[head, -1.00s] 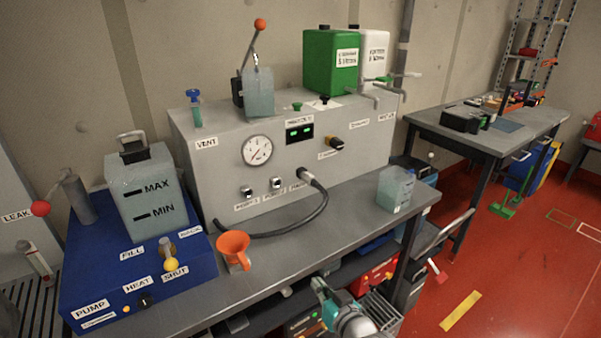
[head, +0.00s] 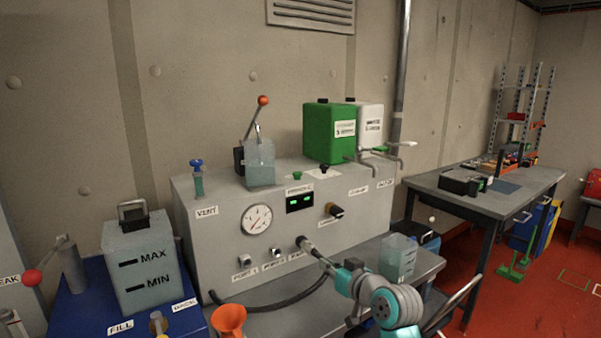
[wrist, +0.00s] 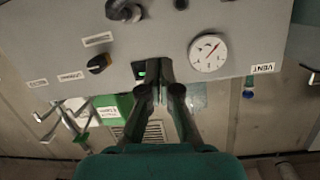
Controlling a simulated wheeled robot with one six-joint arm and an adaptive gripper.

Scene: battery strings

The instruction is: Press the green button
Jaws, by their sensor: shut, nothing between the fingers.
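The green button (head: 297,175) is a small green mushroom-shaped cap on top of the grey box (head: 235,285), above the lit display (head: 300,201). In the wrist view I cannot make it out; my fingers cover that area. My gripper (wrist: 157,68) is shut and empty there, its fingertips overlapping the display beside the gauge (wrist: 208,52). In the head view my arm comes up from the lower right, in front of the box. My gripper is lower than the button and apart from it, and its tips blend with the dark hose.
A black hose (head: 270,306) leaves the box front near my gripper. A black selector knob (head: 336,211) sits right of the display. A lever with an orange ball (head: 263,100) and a green canister (head: 330,133) stand on the box. An orange funnel (head: 228,320) is at the front.

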